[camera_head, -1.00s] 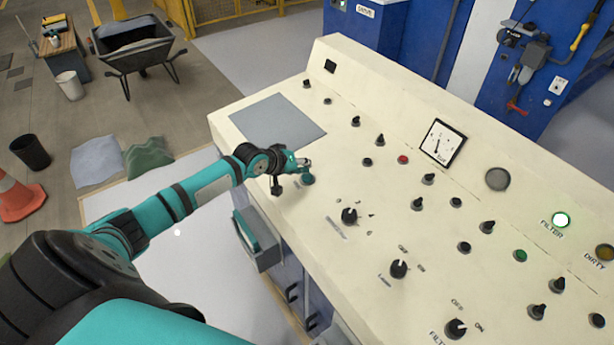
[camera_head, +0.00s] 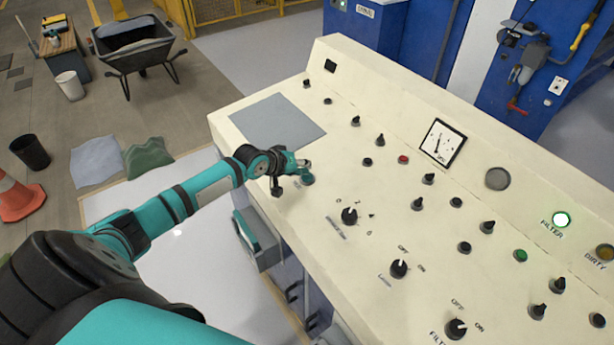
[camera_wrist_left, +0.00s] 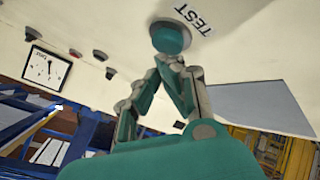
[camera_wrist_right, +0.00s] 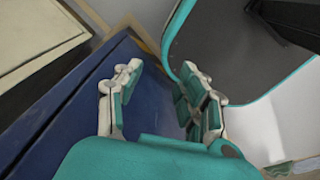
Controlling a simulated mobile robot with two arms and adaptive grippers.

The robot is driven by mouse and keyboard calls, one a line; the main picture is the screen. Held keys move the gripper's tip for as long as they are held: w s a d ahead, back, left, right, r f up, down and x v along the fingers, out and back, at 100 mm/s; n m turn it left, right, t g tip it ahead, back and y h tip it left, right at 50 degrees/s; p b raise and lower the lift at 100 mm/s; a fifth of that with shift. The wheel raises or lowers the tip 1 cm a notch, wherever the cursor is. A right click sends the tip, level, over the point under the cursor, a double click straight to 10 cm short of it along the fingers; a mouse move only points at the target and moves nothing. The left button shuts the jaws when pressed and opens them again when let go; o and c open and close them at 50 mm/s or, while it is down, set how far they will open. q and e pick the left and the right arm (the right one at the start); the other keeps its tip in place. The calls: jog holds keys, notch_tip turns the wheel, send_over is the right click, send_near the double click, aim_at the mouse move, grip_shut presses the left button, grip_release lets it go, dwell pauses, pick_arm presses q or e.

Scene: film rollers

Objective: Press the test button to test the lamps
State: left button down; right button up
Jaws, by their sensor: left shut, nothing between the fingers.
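The test button (camera_wrist_left: 170,38) is a round teal-green button beside the printed word TEST in the left wrist view. It also shows on the cream control panel (camera_head: 245,200) in the head view (camera_head: 308,180). My left gripper (camera_wrist_left: 172,64) is shut and empty, its fingertips at the button's edge; I cannot tell whether they touch it. In the head view the gripper (camera_head: 303,166) is right over the button. The FILTER lamp (camera_head: 561,219) glows green-white. The DIRTY lamp (camera_head: 605,252) is a dull amber. My right gripper (camera_wrist_right: 160,75) is open and empty, away from the panel top.
Several black knobs and switches, such as a selector knob (camera_head: 349,216), stand up from the panel. A gauge (camera_head: 443,143) and a grey round lamp (camera_head: 497,179) sit on its sloped back. A flat grey plate (camera_head: 275,122) lies left of the gauge, with bare panel around it.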

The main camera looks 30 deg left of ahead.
aim_at(303, 177)
pick_arm(q)
jog(key=shift+f+b, duration=0.3)
jog(key=shift+f, duration=0.4)
dwell(0.6)
dwell(0.4)
jog(key=shift+r+p, duration=0.95)
jog(key=shift+p, duration=0.15)
jog(key=r+p, duration=0.5)
jog(key=shift+s, duration=0.3)
